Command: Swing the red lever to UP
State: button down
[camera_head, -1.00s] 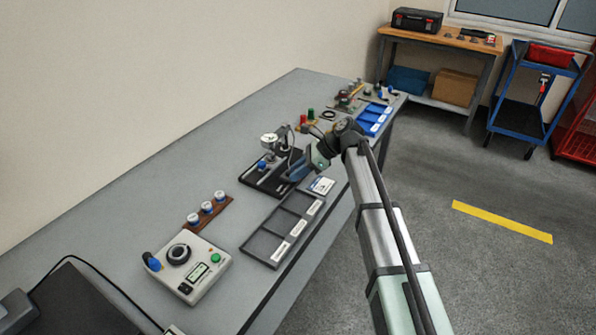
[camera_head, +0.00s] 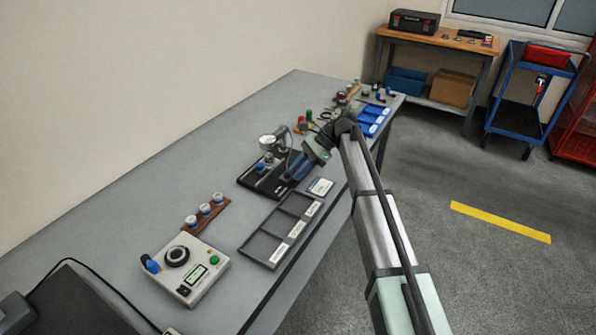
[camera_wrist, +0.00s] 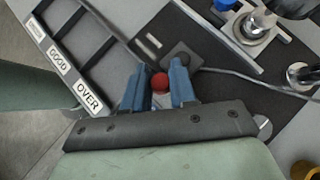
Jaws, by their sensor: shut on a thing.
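The red lever shows in the wrist view as a round red knob (camera_wrist: 159,82) above a dark square base (camera_wrist: 183,58) on a black plate. My gripper (camera_wrist: 159,88) has its two blue fingers on either side of the knob, shut on it. In the head view my gripper (camera_head: 299,168) reaches down to the front right of the black plate (camera_head: 256,180). The lever is hidden there behind the fingers. I cannot read any UP marking.
A dial gauge stand (camera_head: 272,146) rises close behind my gripper, with a grey cable beside it. A sorting tray (camera_head: 262,247) with labelled compartments lies in front. A control box (camera_head: 186,272) stands at front left.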

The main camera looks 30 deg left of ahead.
jog(key=shift+w+a+f+n+g+h, duration=0.1)
jog(key=shift+w+a+n+g+h, duration=0.15)
jog(key=shift+n+h, duration=0.4)
jog(key=shift+w+f+n+g+h, duration=0.15)
jog(key=shift+n+g+h, duration=0.2)
jog(key=shift+n, duration=0.5)
jog(key=c, duration=1.2)
grip_release()
jog(key=shift+o, duration=1.3)
jog(key=shift+r, duration=0.1)
